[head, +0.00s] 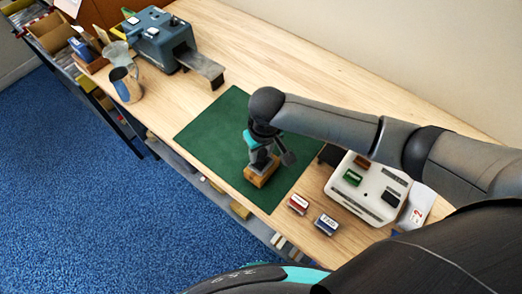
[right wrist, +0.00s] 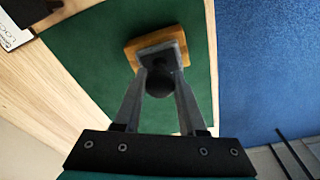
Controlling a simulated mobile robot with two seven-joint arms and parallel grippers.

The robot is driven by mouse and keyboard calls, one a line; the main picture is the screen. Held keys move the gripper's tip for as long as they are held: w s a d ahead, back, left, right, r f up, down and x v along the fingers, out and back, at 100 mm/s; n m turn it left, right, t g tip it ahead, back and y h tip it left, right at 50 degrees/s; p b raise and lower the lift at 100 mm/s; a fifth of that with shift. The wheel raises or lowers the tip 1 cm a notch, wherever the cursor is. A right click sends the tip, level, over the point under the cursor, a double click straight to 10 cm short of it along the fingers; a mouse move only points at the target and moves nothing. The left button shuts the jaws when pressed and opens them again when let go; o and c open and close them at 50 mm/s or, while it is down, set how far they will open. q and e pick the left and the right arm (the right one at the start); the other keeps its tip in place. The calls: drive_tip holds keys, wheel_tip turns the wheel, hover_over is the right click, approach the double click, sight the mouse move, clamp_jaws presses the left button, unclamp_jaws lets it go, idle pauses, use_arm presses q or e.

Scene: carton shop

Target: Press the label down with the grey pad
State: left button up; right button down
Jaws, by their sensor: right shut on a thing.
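My right gripper (head: 262,160) is over the green mat, pointing down. In the right wrist view its two fingers (right wrist: 161,85) are shut on the dark round knob of the grey pad (right wrist: 165,50). The pad lies over the top of a small tan carton (right wrist: 136,53), seemingly against it; I cannot tell whether it is pressed. The carton (head: 260,177) sits on the green mat (head: 215,130) near its front edge. No label shows on the carton; the pad hides much of its top. My left gripper is not in view.
A white tray (head: 345,200) with green and black blocks is right of the mat. A red stamp (head: 298,204) and a blue stamp (head: 326,224) lie near the bench's front edge. A blue-grey machine (head: 155,38) and a metal jug (head: 126,84) stand at the far left.

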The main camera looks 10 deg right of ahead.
drive_tip(key=shift+r+p, duration=2.35)
drive_tip(key=shift+p, duration=0.35)
drive_tip(key=shift+r, duration=1)
